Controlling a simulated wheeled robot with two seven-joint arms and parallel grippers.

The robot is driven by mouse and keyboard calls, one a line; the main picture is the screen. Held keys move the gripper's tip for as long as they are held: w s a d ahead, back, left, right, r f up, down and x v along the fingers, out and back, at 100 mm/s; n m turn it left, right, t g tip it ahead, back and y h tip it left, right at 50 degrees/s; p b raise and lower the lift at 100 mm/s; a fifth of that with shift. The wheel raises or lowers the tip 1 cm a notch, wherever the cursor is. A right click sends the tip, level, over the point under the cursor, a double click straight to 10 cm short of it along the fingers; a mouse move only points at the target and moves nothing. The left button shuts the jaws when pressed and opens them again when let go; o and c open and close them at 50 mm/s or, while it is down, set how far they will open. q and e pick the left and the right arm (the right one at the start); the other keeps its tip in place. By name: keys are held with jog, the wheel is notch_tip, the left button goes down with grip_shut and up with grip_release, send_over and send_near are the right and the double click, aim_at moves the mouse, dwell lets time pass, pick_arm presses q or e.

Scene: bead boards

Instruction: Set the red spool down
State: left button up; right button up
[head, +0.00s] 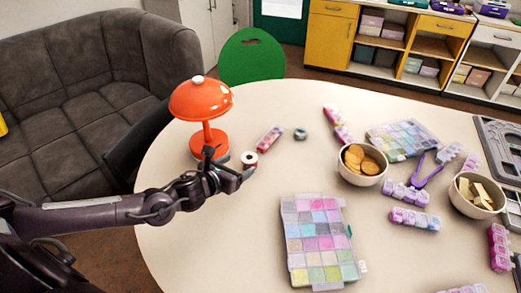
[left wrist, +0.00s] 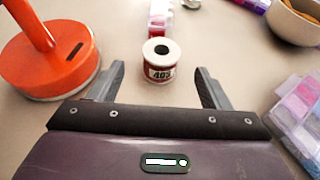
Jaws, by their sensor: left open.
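The red spool (left wrist: 158,64), white-topped with a dark center hole and a label reading about 403, stands upright on the table in the left wrist view. It also shows in the head view (head: 249,160), just beyond my left gripper. My left gripper (left wrist: 160,84) is open, with one finger on each side and the spool centered ahead between the fingertips. I see no finger touching it. In the head view my left gripper (head: 233,168) is low over the table beside the lamp. My right gripper is not in view.
An orange lamp (head: 204,100) stands close to the left of the spool. A pink bead case (head: 269,138) lies behind it. A large bead box (head: 318,240), bowls (head: 361,170) of chips and several small cases fill the right. Table between is clear.

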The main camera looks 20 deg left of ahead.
aim_at(245, 163)
pick_arm(q)
jog(key=shift+x, duration=1.25)
jog(key=x, duration=0.5)
jog(key=shift+d+f, duration=0.1)
jog(key=shift+f, duration=0.2)
jog(key=c, duration=1.1)
